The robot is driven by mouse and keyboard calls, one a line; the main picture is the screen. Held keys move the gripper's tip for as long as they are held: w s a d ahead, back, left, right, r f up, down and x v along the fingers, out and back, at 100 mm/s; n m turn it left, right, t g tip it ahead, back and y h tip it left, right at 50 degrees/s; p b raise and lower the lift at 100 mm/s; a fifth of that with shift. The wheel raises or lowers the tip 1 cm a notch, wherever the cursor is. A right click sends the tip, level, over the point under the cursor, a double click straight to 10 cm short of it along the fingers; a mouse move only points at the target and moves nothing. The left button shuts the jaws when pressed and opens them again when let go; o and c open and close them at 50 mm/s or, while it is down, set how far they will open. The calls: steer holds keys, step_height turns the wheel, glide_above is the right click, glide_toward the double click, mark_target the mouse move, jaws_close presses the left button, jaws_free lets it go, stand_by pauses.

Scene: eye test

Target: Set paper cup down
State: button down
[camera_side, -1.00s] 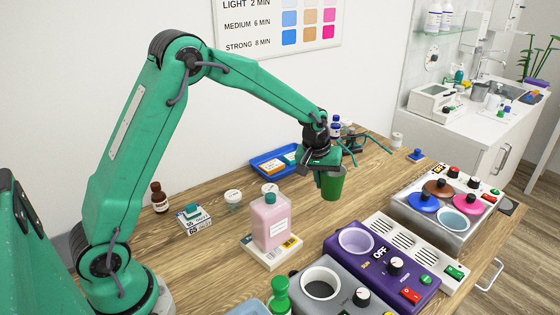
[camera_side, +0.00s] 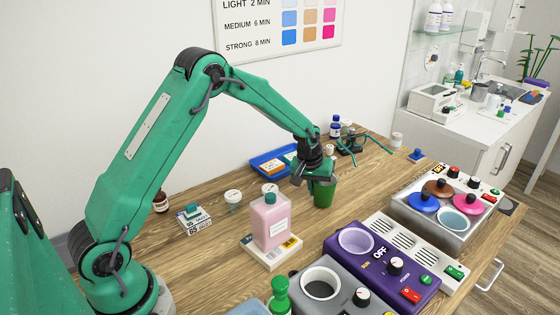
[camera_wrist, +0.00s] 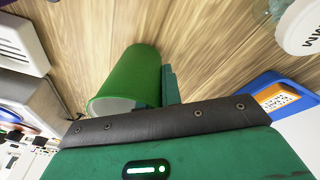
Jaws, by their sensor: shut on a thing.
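The green paper cup (camera_side: 323,194) is upright in the side view, between the pink bottle and the steel unit. My gripper (camera_side: 318,181) is shut on the cup near its rim. The cup's base is at or very close to the wooden table (camera_side: 350,205); I cannot tell whether it touches. In the wrist view the cup (camera_wrist: 130,75) shows its green wall and part of its pale inside, with one finger (camera_wrist: 170,86) along its right side.
The pink bottle (camera_side: 270,220) stands on a box at the left. A purple heater (camera_side: 400,277) and a grey heater (camera_side: 345,299) are in front. A steel unit with coloured lids (camera_side: 422,203) is at the right. A blue tray (camera_side: 268,165) lies behind.

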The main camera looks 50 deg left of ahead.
steer(key=shift+f, duration=0.25)
steer(key=shift+f, duration=0.2)
steer(key=c, duration=1.6)
jaws_free()
steer(key=shift+r, duration=0.15)
steer(key=shift+v, duration=6.05)
